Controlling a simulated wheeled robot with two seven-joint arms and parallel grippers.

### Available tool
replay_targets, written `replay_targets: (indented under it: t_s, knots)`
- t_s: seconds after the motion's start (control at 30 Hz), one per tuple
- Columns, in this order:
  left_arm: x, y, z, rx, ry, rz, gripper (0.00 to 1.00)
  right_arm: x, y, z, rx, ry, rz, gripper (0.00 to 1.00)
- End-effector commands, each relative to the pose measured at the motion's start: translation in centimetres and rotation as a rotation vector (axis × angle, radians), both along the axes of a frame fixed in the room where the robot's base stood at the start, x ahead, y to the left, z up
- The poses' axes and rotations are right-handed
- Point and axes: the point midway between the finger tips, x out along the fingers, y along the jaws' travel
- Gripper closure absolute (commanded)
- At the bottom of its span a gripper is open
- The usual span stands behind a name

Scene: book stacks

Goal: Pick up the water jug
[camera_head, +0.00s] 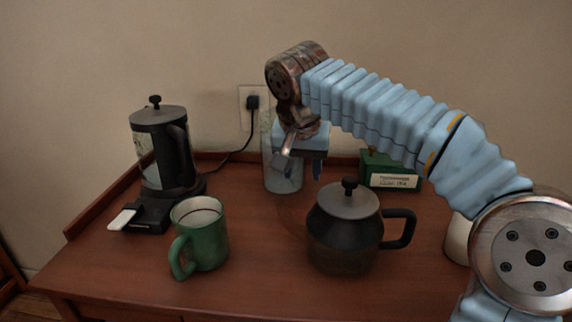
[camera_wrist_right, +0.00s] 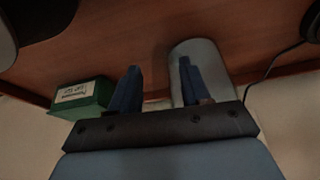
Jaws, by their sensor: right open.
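A clear glass vessel (camera_head: 284,178), which looks like the water jug, stands upright near the back edge of the table. Its upper part is partly hidden by my right gripper (camera_head: 301,166). The right gripper is open and empty, pointing down. In the right wrist view, the glass vessel (camera_wrist_right: 205,54) lies behind one finger of the gripper (camera_wrist_right: 158,82), and the gap between the fingers is off to its side. I cannot tell whether that finger touches the glass. My left gripper is not in view.
A black lidded pot with a handle (camera_head: 343,232) stands in front of the gripper. A green mug (camera_head: 205,238) and a black coffee maker (camera_head: 160,155) are on the left. A green box (camera_head: 390,172) sits at the back right. A cord (camera_head: 240,148) runs to the wall outlet.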

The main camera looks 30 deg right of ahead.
Motion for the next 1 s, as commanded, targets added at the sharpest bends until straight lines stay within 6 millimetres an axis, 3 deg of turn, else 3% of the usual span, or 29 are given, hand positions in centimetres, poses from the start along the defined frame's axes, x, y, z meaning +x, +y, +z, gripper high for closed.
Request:
replay_targets:
  t_s: [0.27,0.57,1.0]
  knots:
    - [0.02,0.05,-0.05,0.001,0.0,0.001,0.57,0.11,-0.1,-0.31,0.0,0.0,0.0,0.55]
    - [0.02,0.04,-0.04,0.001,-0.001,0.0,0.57,0.11,-0.09,-0.29,0.0,0.0,0.0,1.0]
    - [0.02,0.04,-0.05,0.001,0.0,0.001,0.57,0.1,-0.08,-0.27,0.001,-0.001,0.0,1.0]
